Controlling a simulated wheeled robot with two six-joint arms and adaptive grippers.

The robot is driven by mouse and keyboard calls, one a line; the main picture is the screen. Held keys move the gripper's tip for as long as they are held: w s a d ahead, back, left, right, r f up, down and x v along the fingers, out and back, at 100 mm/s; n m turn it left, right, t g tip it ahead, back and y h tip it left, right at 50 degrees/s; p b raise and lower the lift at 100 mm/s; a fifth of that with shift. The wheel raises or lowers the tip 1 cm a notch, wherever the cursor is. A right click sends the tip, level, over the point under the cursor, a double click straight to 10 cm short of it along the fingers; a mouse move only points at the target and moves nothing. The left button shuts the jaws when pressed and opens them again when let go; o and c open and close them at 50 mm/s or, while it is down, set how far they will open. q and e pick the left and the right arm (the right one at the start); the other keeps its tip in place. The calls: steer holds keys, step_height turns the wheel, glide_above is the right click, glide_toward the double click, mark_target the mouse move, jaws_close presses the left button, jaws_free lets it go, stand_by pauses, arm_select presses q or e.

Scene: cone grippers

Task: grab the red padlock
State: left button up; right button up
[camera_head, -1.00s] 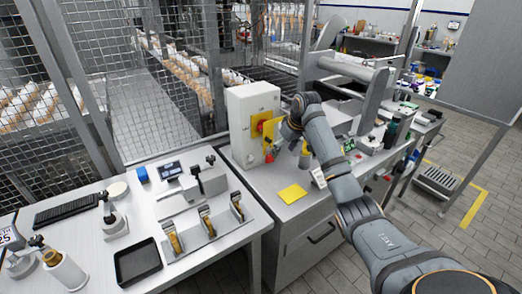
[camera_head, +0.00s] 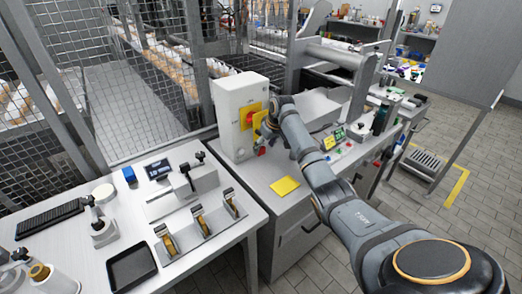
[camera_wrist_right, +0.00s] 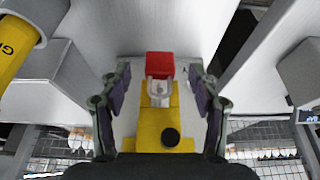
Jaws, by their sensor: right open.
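The red padlock (camera_wrist_right: 160,66) shows in the right wrist view, with its pale shackle at a yellow fitting (camera_wrist_right: 158,125) that carries a black knob. Its red body also shows small in the head view (camera_head: 262,151), low beside the white switch box. My right gripper (camera_wrist_right: 158,82) is open. Its two dark fingers stand on either side of the padlock, apart from it, with nothing between the pads but the view of the padlock and fitting. In the head view my right gripper (camera_head: 264,138) is at the box, partly hidden by its own wrist. My left gripper is not in view.
The white switch box (camera_head: 234,95) stands on the grey bench, with a red rotary switch (camera_head: 250,116) on its front. A yellow pad (camera_head: 285,187) lies on the bench. A yellow cylinder (camera_wrist_right: 14,48) is close in the wrist view. Wire mesh stands behind.

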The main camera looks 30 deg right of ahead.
steer(key=x, duration=0.2)
steer(key=shift+w+f, duration=0.15)
steer(key=shift+f, duration=0.3)
steer(key=shift+c, duration=1.3)
steer(key=c, duration=1)
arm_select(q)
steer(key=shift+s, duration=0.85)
